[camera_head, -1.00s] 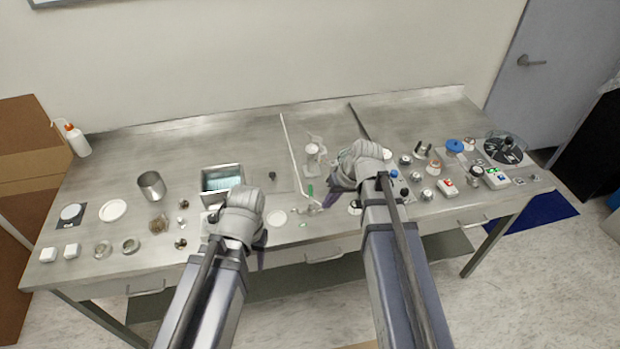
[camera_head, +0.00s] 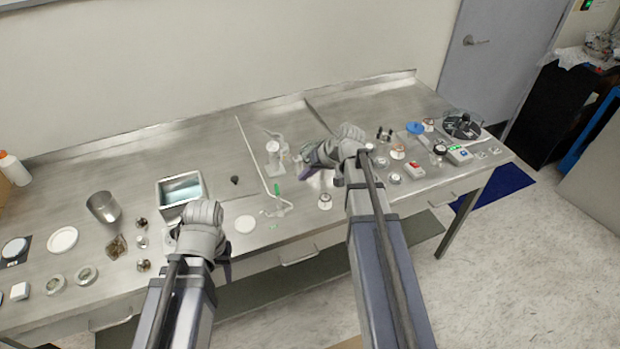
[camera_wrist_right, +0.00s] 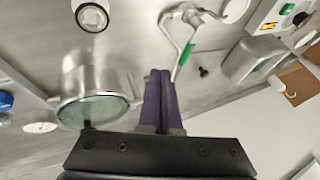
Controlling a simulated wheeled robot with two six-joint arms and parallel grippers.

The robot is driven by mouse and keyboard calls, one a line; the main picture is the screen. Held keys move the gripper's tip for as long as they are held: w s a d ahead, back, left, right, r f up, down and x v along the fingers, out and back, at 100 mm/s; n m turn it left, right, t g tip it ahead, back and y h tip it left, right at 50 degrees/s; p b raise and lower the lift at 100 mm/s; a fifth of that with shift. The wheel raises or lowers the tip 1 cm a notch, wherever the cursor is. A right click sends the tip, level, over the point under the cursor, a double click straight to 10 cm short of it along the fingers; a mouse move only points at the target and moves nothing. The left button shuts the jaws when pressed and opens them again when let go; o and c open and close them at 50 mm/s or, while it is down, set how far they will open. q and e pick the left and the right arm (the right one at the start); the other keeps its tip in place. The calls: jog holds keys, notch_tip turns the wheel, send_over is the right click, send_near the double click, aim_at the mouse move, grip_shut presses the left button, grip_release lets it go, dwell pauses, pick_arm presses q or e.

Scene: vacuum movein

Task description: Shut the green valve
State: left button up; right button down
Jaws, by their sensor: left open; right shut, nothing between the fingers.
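The green valve (camera_head: 277,188) is a small green handle on a thin glass tube, near the middle of the bench. It also shows in the right wrist view (camera_wrist_right: 184,54), just beyond and slightly right of the fingertips. My right gripper (camera_head: 305,170) is shut and empty, to the right of the valve and apart from it in the head view. Its dark fingers are pressed together in the wrist view (camera_wrist_right: 161,78). My left gripper (camera_head: 226,268) is over the bench's front edge, left of the valve, its fingers partly hidden by the wrist.
A metal-bodied jar (camera_head: 325,200) stands in front of the right gripper. Several instruments crowd the bench's right side.

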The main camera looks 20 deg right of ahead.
aim_at(278, 189)
jog(key=b+x, duration=0.3)
jog(key=x, duration=0.2)
jog(key=shift+s+d+f, duration=0.1)
jog(key=a, duration=0.3)
jog(key=shift+w+a, duration=0.2)
jog(key=shift+a, duration=0.2)
jog(key=shift+w+a+n+g+y, duration=0.35)
jog(key=shift+a+n, duration=0.25)
jog(key=shift+a, duration=0.2)
jog(key=shift+s, duration=0.15)
jog(key=shift+s+d, duration=0.1)
jog(key=shift+s, duration=0.05)
